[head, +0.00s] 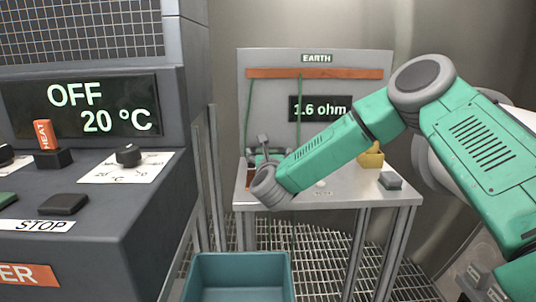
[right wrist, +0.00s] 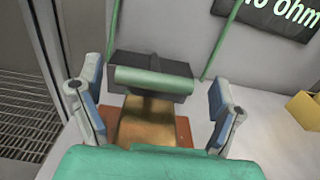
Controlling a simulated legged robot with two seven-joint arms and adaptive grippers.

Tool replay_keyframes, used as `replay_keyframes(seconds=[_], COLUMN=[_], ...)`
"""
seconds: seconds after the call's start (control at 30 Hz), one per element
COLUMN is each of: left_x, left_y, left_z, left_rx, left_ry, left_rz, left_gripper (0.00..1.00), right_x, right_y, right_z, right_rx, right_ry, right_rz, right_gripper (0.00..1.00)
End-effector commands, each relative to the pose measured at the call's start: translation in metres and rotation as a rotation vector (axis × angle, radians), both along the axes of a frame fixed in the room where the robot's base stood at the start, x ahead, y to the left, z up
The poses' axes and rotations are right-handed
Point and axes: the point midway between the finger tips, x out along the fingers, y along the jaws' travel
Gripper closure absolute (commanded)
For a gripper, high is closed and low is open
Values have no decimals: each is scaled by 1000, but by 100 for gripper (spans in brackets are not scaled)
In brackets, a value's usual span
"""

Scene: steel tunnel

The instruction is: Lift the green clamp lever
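The green clamp lever (right wrist: 155,79) is a short horizontal green bar in the right wrist view. It lies in front of a dark block (right wrist: 125,66), above a brass-coloured piece (right wrist: 146,122) on a reddish-brown plate. My right gripper (right wrist: 157,108) is open, with one finger left and one right of the clamp, apart from the lever. Nothing is between its fingertips that they touch. In the head view my right gripper (head: 265,152) is at the left end of the grey bench, and it and my wrist largely hide the clamp. My left gripper is not in view.
The grey bench (head: 340,190) has an EARTH back panel (head: 265,100) with a 1.6 ohm display. A yellow object (head: 371,156) and a grey block (head: 390,180) are at its right. A control console (head: 100,220) stands left. A teal bin (head: 238,262) is below.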

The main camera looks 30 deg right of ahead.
Motion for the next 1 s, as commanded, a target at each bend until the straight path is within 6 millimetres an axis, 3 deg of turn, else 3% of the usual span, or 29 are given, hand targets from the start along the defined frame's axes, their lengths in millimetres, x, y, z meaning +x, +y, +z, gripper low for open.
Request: replay_keyframes(seconds=[0.03,0.17,0.2,0.57,0.77,1.0], left_x=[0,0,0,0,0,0], left_y=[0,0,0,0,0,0], left_z=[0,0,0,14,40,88], left_rx=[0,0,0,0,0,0], left_ry=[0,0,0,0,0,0], left_rz=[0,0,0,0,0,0], left_gripper=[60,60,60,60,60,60], right_x=[0,0,0,0,4,13], right_y=[1,2,2,1,-2,-7], right_z=[0,1,1,11,25,46], right_rx=[-1,-3,-3,34,104,219], right_ry=[0,-1,-1,50,159,345], right_rz=[1,0,0,2,2,1], right_gripper=[35,81,84,84,84,84])
